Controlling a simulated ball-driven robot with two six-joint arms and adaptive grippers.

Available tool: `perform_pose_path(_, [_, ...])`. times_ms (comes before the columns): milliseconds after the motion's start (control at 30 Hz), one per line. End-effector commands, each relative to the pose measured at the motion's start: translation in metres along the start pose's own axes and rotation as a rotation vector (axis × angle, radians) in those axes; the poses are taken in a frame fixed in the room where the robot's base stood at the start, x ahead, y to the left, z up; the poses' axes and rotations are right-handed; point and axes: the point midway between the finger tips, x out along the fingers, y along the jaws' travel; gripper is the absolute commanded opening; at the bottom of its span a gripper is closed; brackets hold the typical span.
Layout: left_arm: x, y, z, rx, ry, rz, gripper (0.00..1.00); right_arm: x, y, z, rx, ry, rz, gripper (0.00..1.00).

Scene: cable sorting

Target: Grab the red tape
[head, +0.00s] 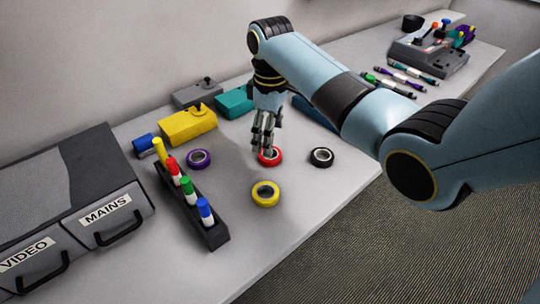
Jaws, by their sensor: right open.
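The red tape (271,159) is a small ring lying flat on the light table (312,206). My right gripper (267,147) points down directly over it, with its open fingertips at or just above the ring. The fingers cover part of the tape's far side, and I cannot tell whether they touch it. My left gripper is not in the head view.
Close by lie a yellow tape (265,201), a black tape (321,157) and a purple tape (198,159). A dark marker rack (215,235) stands at left, beside grey cases (75,200). A yellow box (188,127) and a teal box (233,103) stand behind.

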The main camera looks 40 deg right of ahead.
Motion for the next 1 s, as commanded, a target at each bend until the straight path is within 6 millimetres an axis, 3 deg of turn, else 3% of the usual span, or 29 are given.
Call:
perform_pose_path(400, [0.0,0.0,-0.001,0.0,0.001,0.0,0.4,0.051,-0.004,-0.006,0.002,-0.001,0.0,0.78])
perform_pose_path(700, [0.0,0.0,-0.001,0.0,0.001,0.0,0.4,0.056,-0.004,-0.006,0.001,0.001,0.002,0.77])
perform_pose_path(1000, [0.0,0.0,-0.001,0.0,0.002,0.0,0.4,0.056,-0.004,-0.006,0.001,0.001,0.002,0.38])
